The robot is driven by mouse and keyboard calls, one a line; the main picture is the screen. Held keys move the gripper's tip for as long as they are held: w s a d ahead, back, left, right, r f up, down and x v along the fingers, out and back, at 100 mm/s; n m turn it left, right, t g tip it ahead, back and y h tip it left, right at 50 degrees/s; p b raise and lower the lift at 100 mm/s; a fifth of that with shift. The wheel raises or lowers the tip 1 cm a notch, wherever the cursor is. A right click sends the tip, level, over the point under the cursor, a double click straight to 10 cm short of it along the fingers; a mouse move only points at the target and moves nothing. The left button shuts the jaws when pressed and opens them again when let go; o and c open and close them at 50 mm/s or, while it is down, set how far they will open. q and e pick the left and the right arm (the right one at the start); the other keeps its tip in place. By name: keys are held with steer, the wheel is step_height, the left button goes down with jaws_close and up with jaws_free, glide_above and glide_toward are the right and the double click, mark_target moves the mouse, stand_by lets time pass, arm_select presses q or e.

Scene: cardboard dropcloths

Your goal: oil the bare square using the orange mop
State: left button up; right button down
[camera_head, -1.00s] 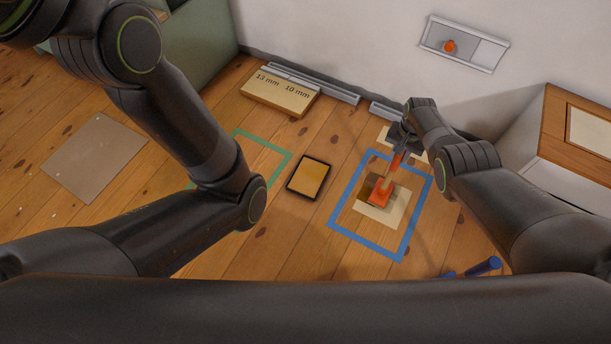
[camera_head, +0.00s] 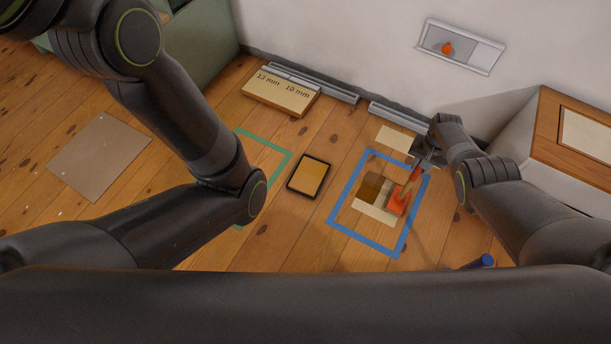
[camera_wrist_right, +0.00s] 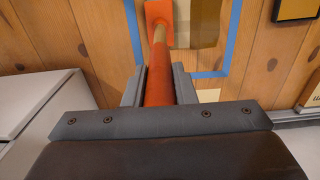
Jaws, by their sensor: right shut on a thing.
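The bare square (camera_head: 372,210) lies on the floor inside a blue tape frame (camera_head: 350,238). Its upper left part is a darker brown patch (camera_head: 374,184); a pale strip shows along its lower side. The orange mop (camera_head: 397,203) has its head over the right part of the square, its handle rising up and right. My right gripper (camera_head: 428,162) is shut on the handle. In the right wrist view, the fingers of my right gripper (camera_wrist_right: 158,88) flank the orange grip (camera_wrist_right: 160,75), with the head beyond. My left gripper is outside the view.
A black-rimmed tray with an amber inside (camera_head: 308,177) lies left of the blue frame. A green tape frame (camera_head: 275,148) is partly behind my left arm. A blue cylinder (camera_head: 486,261) is at lower right, a wooden-topped cabinet (camera_head: 550,135) at right.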

steer(key=s+p, duration=0.4)
steer(key=w+a+b, duration=0.7)
steer(key=w+a, duration=0.1)
steer(key=a, duration=0.6)
steer(key=shift+a, duration=0.2)
stand_by(1.1)
steer(key=shift+w+r, duration=0.1)
steer(key=shift+r, duration=0.1)
